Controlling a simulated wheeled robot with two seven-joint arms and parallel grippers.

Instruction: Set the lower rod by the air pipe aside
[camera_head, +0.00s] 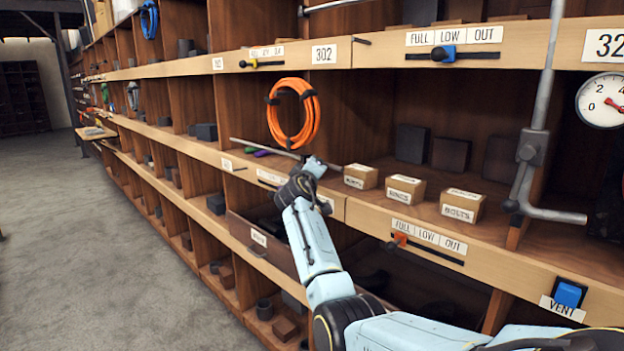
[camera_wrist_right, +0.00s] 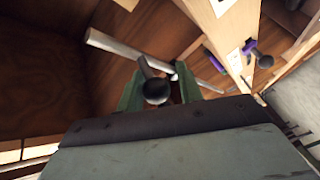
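A thin grey rod (camera_head: 262,147) runs along just above the middle shelf, left of the boxes. My right gripper (camera_head: 314,166) is at the rod's middle and hides part of it. In the right wrist view a long grey bar (camera_wrist_right: 108,45) crosses beyond the fingers, and a short stem with a dark round end (camera_wrist_right: 156,91) sits between the green fingers (camera_wrist_right: 158,88). The fingers stand apart on its two sides; whether they grip it or the bar, I cannot tell. The grey air pipe (camera_head: 541,90) stands upright at the right, bending sideways at its foot. My left gripper is out of view.
Cardboard boxes (camera_head: 405,189) stand on the middle shelf right of the gripper. An orange cable coil (camera_head: 293,113) hangs just above the gripper. A gauge (camera_head: 604,100) and blue vent button (camera_head: 569,293) are at the right. The floor (camera_head: 90,240) at left is clear.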

